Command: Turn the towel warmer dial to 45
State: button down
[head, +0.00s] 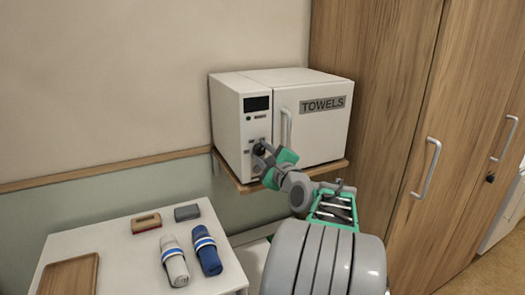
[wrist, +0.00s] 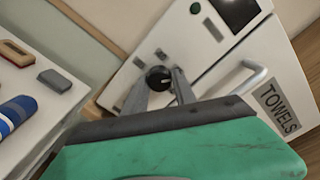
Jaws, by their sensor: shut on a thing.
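The white towel warmer (head: 320,128) sits on a wooden shelf against the wall, with a "TOWELS" label and a door handle. Its left front panel has a dark display (head: 257,103), small buttons and a black dial (head: 259,149). In the wrist view the black dial (wrist: 158,77) shows a light mark on its face. My gripper (head: 264,154) is at the panel, its fingers shut on the dial. In the wrist view my gripper (wrist: 160,84) has one finger on each side of the dial. The dial's scale and the display reading are too small to read.
A white table (head: 110,232) at lower left holds a wooden tray (head: 70,277), a red-brown block (head: 146,223), a grey block (head: 187,213), and white and blue rolled items (head: 207,255). Wooden cabinet doors (head: 385,95) stand close on the right. The warmer's door handle (head: 287,127) is beside my gripper.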

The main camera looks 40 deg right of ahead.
dwell(0.3)
jog(key=c, duration=1)
grip_release()
jog(key=shift+c, duration=0.2)
jog(key=shift+s, duration=0.1)
jog(key=b+v, duration=0.2)
jog(key=v, duration=0.5)
jog(key=shift+s, duration=0.25)
jog(key=shift+a, duration=0.15)
